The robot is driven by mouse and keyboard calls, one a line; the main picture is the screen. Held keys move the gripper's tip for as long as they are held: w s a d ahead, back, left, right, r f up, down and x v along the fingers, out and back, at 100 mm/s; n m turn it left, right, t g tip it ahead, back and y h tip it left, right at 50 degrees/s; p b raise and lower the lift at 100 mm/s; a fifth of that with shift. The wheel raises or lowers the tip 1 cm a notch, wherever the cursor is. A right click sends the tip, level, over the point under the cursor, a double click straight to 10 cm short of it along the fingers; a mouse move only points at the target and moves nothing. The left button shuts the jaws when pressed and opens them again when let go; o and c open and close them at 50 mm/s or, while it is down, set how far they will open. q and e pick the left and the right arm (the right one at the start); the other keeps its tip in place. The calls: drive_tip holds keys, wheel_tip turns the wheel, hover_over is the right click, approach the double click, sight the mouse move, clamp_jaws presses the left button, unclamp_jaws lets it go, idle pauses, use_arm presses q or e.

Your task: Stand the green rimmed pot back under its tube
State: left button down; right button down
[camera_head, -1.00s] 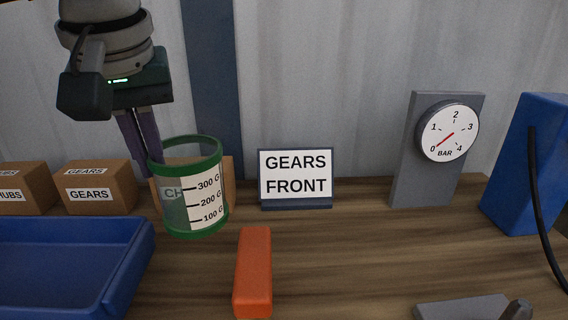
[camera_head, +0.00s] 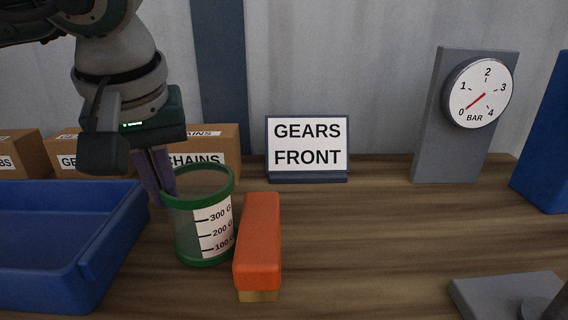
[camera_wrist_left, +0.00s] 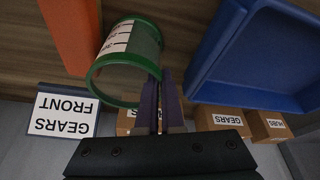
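The green-rimmed pot (camera_head: 188,232) is a clear cup with green top and bottom rings and a white gram scale. It looks upright, close to the bench top; whether it touches the wood I cannot tell. My left gripper (camera_head: 160,188) comes down from above with its fingers at the pot's left rim, apparently shut on the wall. The wrist view shows the pot (camera_wrist_left: 135,52) beside the narrow gap between my left fingers (camera_wrist_left: 160,88). No tube can be made out. My right gripper is not in view.
An orange bar (camera_head: 259,235) with a brass-coloured end is close to the pot's right. A blue tray (camera_head: 95,255) is at left. Cardboard boxes (camera_head: 215,140), a GEARS FRONT sign (camera_head: 307,145) and a gauge (camera_head: 478,93) stand behind. A grey plate (camera_head: 495,295) lies front right. The middle bench is clear.

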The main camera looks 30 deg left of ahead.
use_arm(q)
drive_tip(key=c, duration=1.5)
unclamp_jaws()
drive_tip(key=shift+f, duration=0.15)
drive_tip(key=o, duration=0.4)
drive_tip(key=shift+o, duration=0.2)
